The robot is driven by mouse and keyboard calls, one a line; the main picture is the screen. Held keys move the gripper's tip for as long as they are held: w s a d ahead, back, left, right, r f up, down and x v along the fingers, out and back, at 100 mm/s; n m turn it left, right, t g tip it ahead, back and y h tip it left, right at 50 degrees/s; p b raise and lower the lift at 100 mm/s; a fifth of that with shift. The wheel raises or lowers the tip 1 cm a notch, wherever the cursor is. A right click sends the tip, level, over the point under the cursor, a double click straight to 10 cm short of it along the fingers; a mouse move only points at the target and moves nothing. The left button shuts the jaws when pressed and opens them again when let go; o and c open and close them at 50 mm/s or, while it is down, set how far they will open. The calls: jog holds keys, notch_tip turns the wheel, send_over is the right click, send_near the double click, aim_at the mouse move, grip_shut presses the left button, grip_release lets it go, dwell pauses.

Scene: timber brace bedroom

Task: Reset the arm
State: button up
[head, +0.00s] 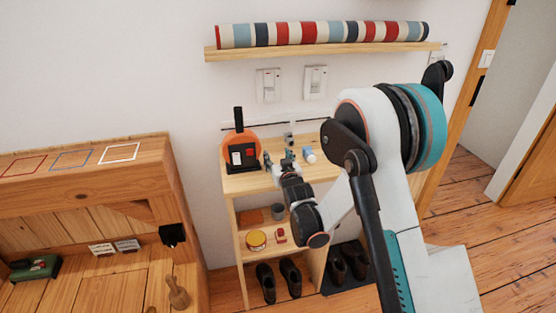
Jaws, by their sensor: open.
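My arm (395,180) reaches from the lower right across the view, bent at its elbow. My gripper (278,158) is at its far end, over the top of a small wooden shelf unit (240,186). Its fingers point away from me toward the wall. The gripper is open, and I see nothing held between its fingers. An orange and black device (240,154) stands on the shelf top just left of the gripper. A small light-blue and white item (309,155) is just right of it. The gap between gripper and shelf top is hard to judge.
A striped roll (320,33) lies on a wall ledge (330,51) above. Lower shelves hold a yellow-red tin (256,240) and a grey cup (277,212). Dark shoes (278,281) stand below. A wooden bench (85,185) fills the left. Open floor (490,235) and a doorway are right.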

jog(key=shift+s+r, duration=0.1)
jog(key=shift+d+r, duration=0.25)
jog(key=s+d+r+m+g+h, duration=0.2)
jog(key=s+d+r+g+h, duration=0.15)
jog(key=s+d+r, duration=1.2)
jog(key=s+d+f+g, duration=0.1)
jog(key=s+d, duration=0.1)
jog(key=s, duration=0.7)
jog(key=s+d+f+g, duration=0.1)
jog(key=s+d+g, duration=0.1)
jog(key=s, duration=0.8)
jog(key=s+d+f+m+g, duration=0.1)
jog(key=s+d+g, duration=0.1)
jog(key=s, duration=0.8)
jog(key=shift+s+d+f+h, duration=0.25)
jog(key=shift+d+h, duration=0.2)
jog(key=shift+d, duration=0.25)
jog(key=shift+c, duration=0.4)
